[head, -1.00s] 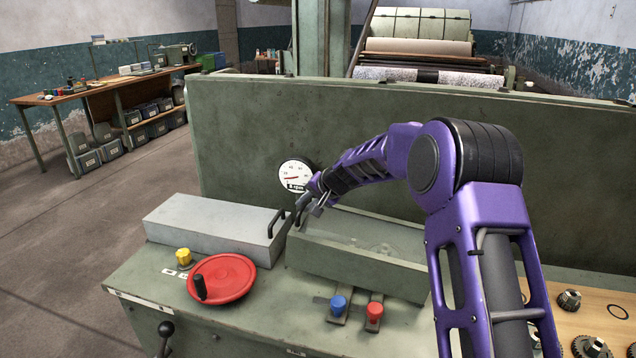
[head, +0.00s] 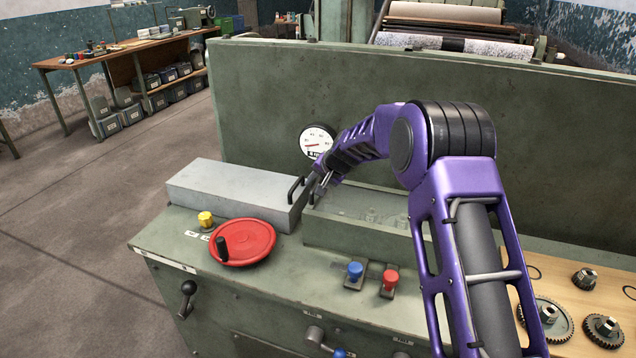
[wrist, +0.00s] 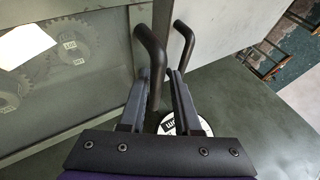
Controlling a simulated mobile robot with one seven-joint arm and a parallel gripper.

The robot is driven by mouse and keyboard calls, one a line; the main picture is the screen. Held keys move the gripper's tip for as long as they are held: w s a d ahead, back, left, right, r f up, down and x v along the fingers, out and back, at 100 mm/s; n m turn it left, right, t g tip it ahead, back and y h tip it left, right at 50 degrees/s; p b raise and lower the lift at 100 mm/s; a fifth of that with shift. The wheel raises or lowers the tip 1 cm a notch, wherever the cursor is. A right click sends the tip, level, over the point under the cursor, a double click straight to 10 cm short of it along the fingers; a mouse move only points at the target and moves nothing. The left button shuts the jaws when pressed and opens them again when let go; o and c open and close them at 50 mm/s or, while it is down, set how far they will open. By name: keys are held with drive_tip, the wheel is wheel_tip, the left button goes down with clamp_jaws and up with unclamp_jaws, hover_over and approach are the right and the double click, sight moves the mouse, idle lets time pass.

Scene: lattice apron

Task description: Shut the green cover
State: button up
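The green cover (head: 345,232) is a long green box shape with a dusty see-through top, on the bench right of a grey cover (head: 222,186). Its black handle (head: 309,188) stands at its left end, close beside the grey cover's handle. In the wrist view, gears show through the glass in the green frame (wrist: 126,60). My gripper (head: 323,186) is at the green cover's handle. In the wrist view my gripper (wrist: 161,80) has that dark handle between its narrowly spaced fingers and looks shut on it. The grey cover's handle (wrist: 187,45) is just outside the right finger.
A tall green panel with a round gauge (head: 317,141) stands behind. In front are a red handwheel (head: 243,243), a yellow knob (head: 205,218), a blue knob (head: 355,270) and a red knob (head: 390,279). Loose gears (head: 548,322) lie on a board at right.

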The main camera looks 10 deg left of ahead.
drive_tip(key=shift+o, duration=0.4)
drive_tip(key=shift+s+d+f, duration=0.1)
drive_tip(key=shift+d+f, duration=0.2)
drive_tip(key=shift+f, duration=0.2)
drive_tip(key=shift+d, duration=0.1)
drive_tip(key=a+v, duration=0.1)
drive_tip(key=v, duration=1.6)
drive_tip(key=shift+d+r, duration=0.25)
drive_tip(key=shift+r, duration=0.35)
